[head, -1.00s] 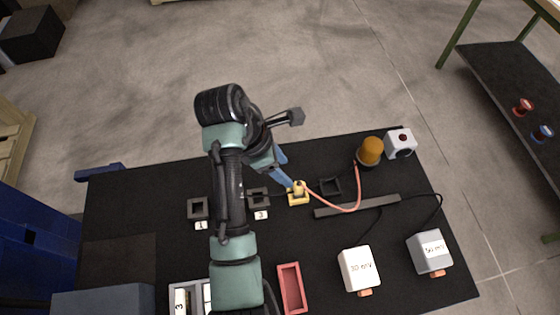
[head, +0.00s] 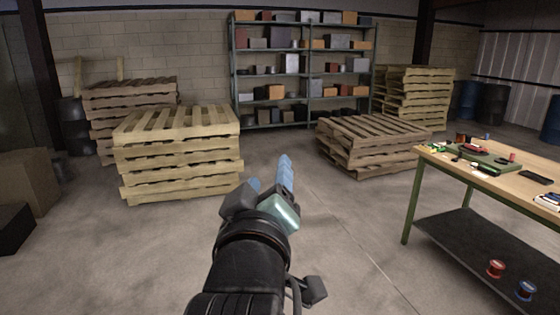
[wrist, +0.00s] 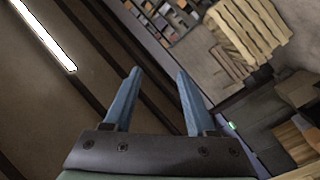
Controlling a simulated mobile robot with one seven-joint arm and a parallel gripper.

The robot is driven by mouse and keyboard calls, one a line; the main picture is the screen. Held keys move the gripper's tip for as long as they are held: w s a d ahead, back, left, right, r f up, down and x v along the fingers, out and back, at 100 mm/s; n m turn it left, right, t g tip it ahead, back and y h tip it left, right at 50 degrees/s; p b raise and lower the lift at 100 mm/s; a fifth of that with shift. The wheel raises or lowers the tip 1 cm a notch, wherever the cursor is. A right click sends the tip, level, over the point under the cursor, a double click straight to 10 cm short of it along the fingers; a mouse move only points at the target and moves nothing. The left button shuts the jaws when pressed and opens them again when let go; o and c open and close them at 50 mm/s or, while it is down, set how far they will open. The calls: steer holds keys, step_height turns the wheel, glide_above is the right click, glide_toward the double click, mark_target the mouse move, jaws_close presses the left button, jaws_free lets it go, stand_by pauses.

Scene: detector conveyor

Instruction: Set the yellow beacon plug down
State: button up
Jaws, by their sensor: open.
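My gripper (head: 272,180) is raised in front of the head camera, pointing away into the room. In the wrist view my gripper (wrist: 157,95) shows its two blue fingers spread apart with nothing between them. The yellow beacon plug, its cord and the black table mat are in neither view now.
A wooden workbench (head: 490,178) with green legs and small items on top stands at the right, with two spools on its lower shelf. Pallet stacks (head: 180,150) (head: 370,145) and a loaded shelf rack (head: 305,65) stand farther back. The floor between is open.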

steer(key=s+d+r+m+t+y, duration=0.1)
steer(key=s+r+m+t, duration=0.6)
steer(key=s+r, duration=0.9)
step_height(320, 180, up, 4)
steer(key=shift+d+r+t, duration=0.1)
steer(key=shift+d+t, duration=0.25)
steer(key=shift+t, duration=0.75)
